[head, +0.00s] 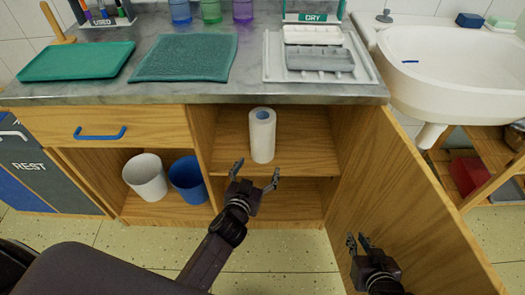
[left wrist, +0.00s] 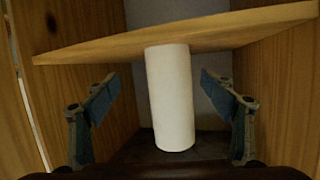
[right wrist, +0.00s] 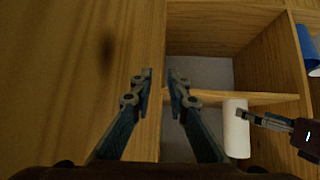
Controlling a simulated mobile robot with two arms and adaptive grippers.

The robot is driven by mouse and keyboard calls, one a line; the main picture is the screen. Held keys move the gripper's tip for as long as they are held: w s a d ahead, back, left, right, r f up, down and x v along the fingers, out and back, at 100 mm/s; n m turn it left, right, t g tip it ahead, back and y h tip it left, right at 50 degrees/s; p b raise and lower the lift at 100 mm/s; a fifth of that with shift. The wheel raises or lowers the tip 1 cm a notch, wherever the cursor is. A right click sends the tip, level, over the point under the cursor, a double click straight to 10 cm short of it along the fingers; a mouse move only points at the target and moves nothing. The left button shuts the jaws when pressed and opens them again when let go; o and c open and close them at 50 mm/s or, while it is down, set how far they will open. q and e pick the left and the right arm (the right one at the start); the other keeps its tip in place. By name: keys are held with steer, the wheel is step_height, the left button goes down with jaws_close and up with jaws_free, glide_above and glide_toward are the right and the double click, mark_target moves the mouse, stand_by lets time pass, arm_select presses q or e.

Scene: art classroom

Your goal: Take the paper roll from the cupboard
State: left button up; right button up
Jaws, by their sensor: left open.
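The white paper roll (head: 262,138) stands upright on the middle shelf (head: 292,157) of the open cupboard. My left gripper (head: 256,174) is open and empty in front of the roll, at the cupboard's opening. In the left wrist view the roll (left wrist: 171,98) shows between the spread fingers (left wrist: 161,95), with a gap on each side. My right gripper (head: 357,239) is open and empty beside the inner face of the open cupboard door (head: 400,190). In the right wrist view its fingers (right wrist: 160,76) are apart, and the roll (right wrist: 236,130) shows to their right.
A white bin (head: 146,178) and a blue bin (head: 188,180) stand in the left compartment below a drawer with a blue handle (head: 100,133). The countertop (head: 215,93) overhangs the cupboard. A sink (head: 460,60) and a wooden rack (head: 480,165) are at the right.

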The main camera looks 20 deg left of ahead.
mark_target(259, 128)
arm_select(q)
steer(key=r+t+b, duration=0.1)
steer(key=r, duration=0.2)
steer(key=w+r+t+b, duration=0.1)
steer(key=r, duration=0.3)
steer(key=w+a+r+n+t+b, duration=0.1)
steer(key=r, duration=0.2)
steer(key=shift+w+a+r+y+b, duration=0.1)
steer(key=shift+w+r+y+b, duration=0.2)
steer(key=shift+y+b, duration=0.1)
steer(key=shift+w+r+t, duration=0.1)
steer(key=shift+r+t, duration=0.2)
steer(key=shift+r, duration=0.05)
steer(key=shift+w+a+r, duration=0.1)
steer(key=shift+w+a, duration=0.05)
steer(key=shift+w, duration=1.1)
steer(key=shift+w+f+b, duration=0.2)
steer(key=shift+w+b, duration=0.3)
steer(key=shift+w, duration=2)
arm_select(e)
steer(key=w+a+r+t, duration=0.1)
steer(key=r+t, duration=0.1)
steer(key=r, duration=0.5)
steer(key=w+r+t+y, duration=0.1)
steer(key=w+r+t, duration=0.1)
steer(key=r, duration=0.6)
steer(key=shift+a+r+t+y, duration=0.2)
steer(key=shift+a+t+y, duration=0.15)
steer(key=shift+t, duration=0.35)
